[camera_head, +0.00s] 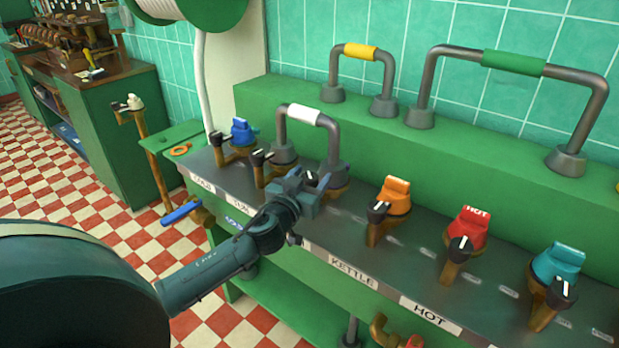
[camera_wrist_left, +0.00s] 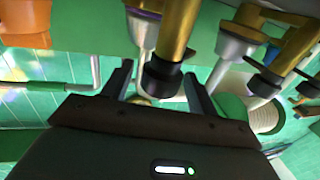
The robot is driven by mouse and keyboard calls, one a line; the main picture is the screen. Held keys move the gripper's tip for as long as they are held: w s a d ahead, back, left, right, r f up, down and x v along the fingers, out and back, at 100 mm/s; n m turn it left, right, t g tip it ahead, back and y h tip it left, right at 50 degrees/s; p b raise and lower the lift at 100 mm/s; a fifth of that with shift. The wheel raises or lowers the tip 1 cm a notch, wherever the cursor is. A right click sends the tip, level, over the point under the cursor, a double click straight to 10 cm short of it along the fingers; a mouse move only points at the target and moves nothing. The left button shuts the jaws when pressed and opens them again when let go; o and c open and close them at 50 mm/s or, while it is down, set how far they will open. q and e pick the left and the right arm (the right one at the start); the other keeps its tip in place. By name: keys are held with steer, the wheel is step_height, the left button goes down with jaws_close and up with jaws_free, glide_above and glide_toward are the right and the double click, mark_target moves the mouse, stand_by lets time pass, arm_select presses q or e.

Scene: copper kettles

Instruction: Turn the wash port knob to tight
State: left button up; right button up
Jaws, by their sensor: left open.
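My left gripper (camera_head: 308,181) is open over the counter, at a black knob (camera_head: 312,177) with a white pointer, partly hidden by the jaws. In the left wrist view my open fingers (camera_wrist_left: 158,70) stand on either side of a black knob end (camera_wrist_left: 162,80) on a brass stem. I cannot tell whether they touch it. No label reading wash port is legible; the label strip near this knob is partly covered by my arm, so I cannot confirm which valve it is. My right gripper is not in view.
Along the counter stand valves with orange (camera_head: 396,193), red (camera_head: 470,226), teal (camera_head: 558,265) and blue (camera_head: 242,131) parts. Pipe handles with white (camera_head: 305,114), yellow (camera_head: 360,52) and green (camera_head: 513,63) sleeves rise behind. A blue lever (camera_head: 181,213) sticks out at the left. Checkered floor is open beyond.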

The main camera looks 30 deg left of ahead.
arm_select(q)
steer(key=c, duration=1)
steer(key=shift+m+h, duration=0.4)
steer(key=shift+h, duration=0.3)
steer(key=m+h+p, duration=0.1)
steer(key=m+h, duration=0.1)
steer(key=h, duration=0.1)
steer(key=m+h+p, duration=0.1)
steer(key=m+h, duration=0.1)
steer(key=h, duration=0.2)
steer(key=shift+a+r+m+g, duration=0.1)
steer(key=shift+a+m+g, duration=0.05)
steer(key=shift+m+g, duration=0.2)
steer(key=shift+m+g+h, duration=0.55)
steer(key=shift+m+h, duration=0.2)
steer(key=shift+h, duration=0.45)
steer(key=shift+m+g+h+b, duration=0.6)
steer(key=shift+m+g+h, duration=0.4)
steer(key=shift+h, duration=0.4)
steer(key=shift+m+h, duration=0.4)
steer(key=shift+g, duration=0.4)
